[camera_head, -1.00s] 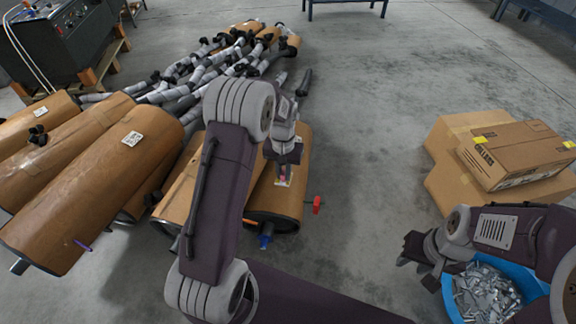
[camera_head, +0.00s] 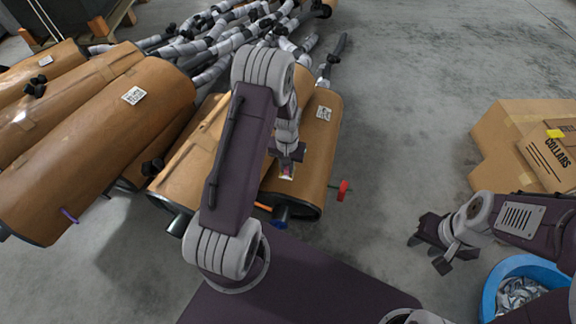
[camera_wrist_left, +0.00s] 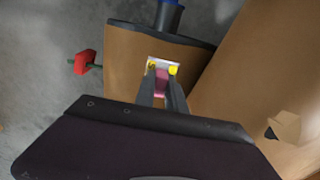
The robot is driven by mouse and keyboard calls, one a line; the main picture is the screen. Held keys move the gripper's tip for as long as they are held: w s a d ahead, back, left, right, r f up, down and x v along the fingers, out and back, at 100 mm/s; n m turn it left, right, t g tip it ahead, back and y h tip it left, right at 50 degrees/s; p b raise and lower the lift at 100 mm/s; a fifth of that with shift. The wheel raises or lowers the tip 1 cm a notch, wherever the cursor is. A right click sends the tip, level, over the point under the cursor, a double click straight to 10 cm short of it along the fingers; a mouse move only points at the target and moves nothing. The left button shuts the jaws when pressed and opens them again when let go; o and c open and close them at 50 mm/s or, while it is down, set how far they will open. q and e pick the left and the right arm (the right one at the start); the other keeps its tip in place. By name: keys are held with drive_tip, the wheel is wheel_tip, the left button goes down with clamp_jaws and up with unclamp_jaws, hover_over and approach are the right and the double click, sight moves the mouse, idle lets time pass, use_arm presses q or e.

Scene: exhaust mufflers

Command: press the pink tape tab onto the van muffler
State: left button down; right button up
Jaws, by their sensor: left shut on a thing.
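A brown wrapped muffler (camera_head: 313,150) with dark end caps lies on the floor under my left arm, and its surface shows in the left wrist view (camera_wrist_left: 125,60). My left gripper (camera_head: 287,168) points down at its near end. In the left wrist view the left gripper (camera_wrist_left: 163,84) is shut on a small pink tape tab (camera_wrist_left: 162,82), over a whitish patch between yellow fingertips. I cannot tell whether the tab touches the wrapping. My right gripper (camera_head: 432,252) is open and empty above the floor at the right.
Other brown mufflers (camera_head: 100,135) lie at the left, with grey pipes (camera_head: 215,65) behind. A blue bin (camera_head: 530,265) of metal parts and cardboard boxes (camera_head: 510,135) stand at the right. A red knob (camera_head: 343,189) sticks out beside the muffler's near end.

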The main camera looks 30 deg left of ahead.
use_arm(q)
drive_tip(key=b, duration=0.5)
hover_over(287, 183)
drive_tip(key=shift+d+f, duration=0.1)
drive_tip(key=shift+f, duration=2.65)
drive_tip(key=shift+f+b, duration=0.35)
drive_tip(key=shift+f, duration=0.4)
drive_tip(key=shift+f, duration=0.35)
drive_tip(key=shift+r+p, duration=0.55)
drive_tip(key=shift+p, duration=0.05)
drive_tip(key=shift+f+b, duration=0.35)
drive_tip(key=shift+f, duration=0.2)
drive_tip(key=shift+r+p, duration=3.55)
drive_tip(key=shift+p, duration=0.15)
